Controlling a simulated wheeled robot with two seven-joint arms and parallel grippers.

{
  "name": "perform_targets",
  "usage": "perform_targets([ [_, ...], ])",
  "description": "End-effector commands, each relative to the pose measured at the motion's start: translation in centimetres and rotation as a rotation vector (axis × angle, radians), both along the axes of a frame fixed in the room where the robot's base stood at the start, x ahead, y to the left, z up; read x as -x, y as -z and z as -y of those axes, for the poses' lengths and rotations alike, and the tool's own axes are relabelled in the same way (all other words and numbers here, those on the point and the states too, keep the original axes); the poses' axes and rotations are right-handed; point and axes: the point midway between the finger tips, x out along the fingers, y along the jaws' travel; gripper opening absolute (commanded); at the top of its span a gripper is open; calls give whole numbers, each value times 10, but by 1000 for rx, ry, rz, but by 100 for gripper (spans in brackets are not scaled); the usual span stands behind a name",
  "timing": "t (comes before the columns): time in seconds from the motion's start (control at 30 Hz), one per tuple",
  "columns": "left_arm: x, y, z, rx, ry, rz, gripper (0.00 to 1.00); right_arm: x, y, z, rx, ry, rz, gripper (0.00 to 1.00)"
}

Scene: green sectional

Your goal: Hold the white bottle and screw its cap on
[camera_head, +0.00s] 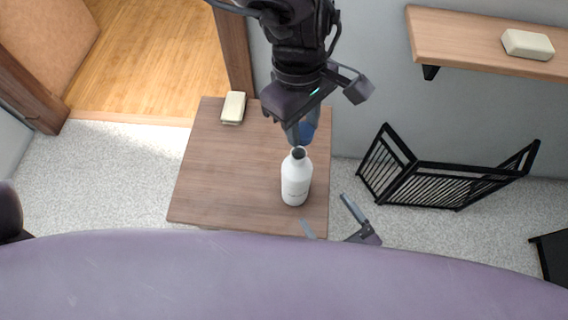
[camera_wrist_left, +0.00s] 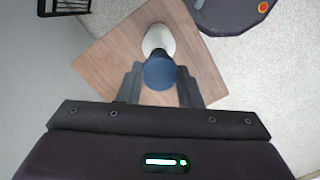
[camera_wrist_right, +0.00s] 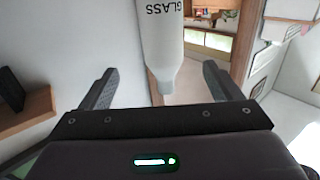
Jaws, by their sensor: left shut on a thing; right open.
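The white bottle (camera_head: 296,182) stands upright near the right side of the wooden table, its dark neck facing up. My left gripper (camera_head: 303,136) comes down from above, shut on the blue cap (camera_head: 308,131). The cap is just above the neck; whether they touch I cannot tell. In the left wrist view the cap (camera_wrist_left: 160,73) sits between the fingers, with the bottle (camera_wrist_left: 158,40) beyond it. My right gripper (camera_head: 328,214) is open, low at the table's near right corner. In the right wrist view the bottle (camera_wrist_right: 160,40) lies ahead, between and beyond the open fingers, not gripped.
The wooden table (camera_head: 215,180) is mostly clear on its left. A cream block (camera_head: 233,107) lies at its back edge. A wall shelf (camera_head: 460,40) with another cream block (camera_head: 527,44) is at the upper right. A black folding gate (camera_head: 440,182) stands on the floor right of the table.

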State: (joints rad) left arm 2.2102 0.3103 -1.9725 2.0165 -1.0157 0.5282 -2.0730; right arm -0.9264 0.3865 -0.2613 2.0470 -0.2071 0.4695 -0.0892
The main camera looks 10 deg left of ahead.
Motion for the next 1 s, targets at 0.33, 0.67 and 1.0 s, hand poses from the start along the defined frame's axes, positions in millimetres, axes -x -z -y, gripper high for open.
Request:
perform_targets([
  [0.33,4,1,2,0,115,0,11,3,-10,-3,-19,-8,22,85],
  [0.67,4,1,2,-1,112,1,11,-7,-9,-9,-19,-7,23,85],
  [1.0,4,1,2,-1,111,1,11,-56,-10,-46,-20,-5,25,85],
])
